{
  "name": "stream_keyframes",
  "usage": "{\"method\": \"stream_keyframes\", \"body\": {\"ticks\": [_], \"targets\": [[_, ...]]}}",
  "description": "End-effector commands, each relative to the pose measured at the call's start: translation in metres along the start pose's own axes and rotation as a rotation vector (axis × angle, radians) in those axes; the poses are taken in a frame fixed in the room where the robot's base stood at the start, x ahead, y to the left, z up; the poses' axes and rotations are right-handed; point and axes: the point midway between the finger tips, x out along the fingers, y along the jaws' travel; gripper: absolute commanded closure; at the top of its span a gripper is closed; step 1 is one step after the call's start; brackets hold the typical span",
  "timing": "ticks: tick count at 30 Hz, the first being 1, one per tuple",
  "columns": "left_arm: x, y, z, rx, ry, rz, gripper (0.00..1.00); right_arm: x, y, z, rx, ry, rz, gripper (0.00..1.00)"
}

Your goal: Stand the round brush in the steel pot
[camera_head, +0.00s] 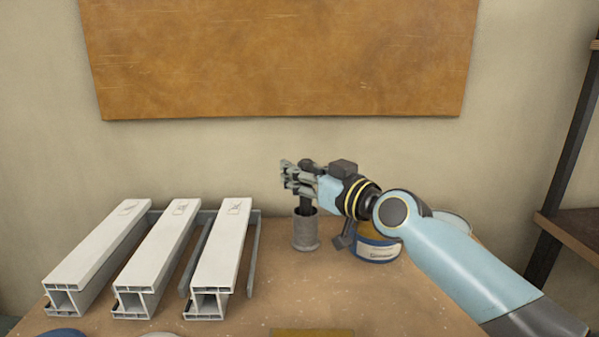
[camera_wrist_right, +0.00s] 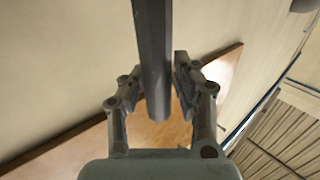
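The steel pot (camera_head: 305,233) is a grey cylinder on the bench, right of the white profiles. The round brush (camera_head: 306,203) is dark and upright, its lower end at the pot's mouth; how deep it reaches inside is hidden. My right gripper (camera_head: 293,178) is above the pot, its fingers closed around the brush's shaft. In the right wrist view the dark faceted handle (camera_wrist_right: 154,55) runs between the two fingers of the right gripper (camera_wrist_right: 157,72), which appear to touch it on both sides. My left gripper is not in view.
Three white profiles (camera_head: 165,245) lie on the bench at left, with grey rails beside them. A labelled blue and yellow tin (camera_head: 376,250) stands right of the pot, a dark tool (camera_head: 343,241) between them.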

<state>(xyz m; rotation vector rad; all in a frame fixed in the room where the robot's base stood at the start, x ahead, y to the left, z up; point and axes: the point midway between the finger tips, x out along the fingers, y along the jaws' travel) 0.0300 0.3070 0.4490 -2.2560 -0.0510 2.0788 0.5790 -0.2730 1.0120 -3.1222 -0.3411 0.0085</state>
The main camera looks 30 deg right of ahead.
Motion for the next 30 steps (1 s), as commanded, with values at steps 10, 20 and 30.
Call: {"method": "stream_keyframes", "body": {"ticks": [10,20,30], "targets": [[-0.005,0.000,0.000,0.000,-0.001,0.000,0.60,-0.023,0.000,-0.002,-0.005,-0.004,-0.001,0.71],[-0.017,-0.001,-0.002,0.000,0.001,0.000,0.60,-0.096,0.000,-0.004,-0.002,-0.005,-0.002,0.71],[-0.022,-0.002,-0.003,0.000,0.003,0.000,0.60,-0.121,0.000,-0.003,0.000,0.000,-0.001,0.71]]}}
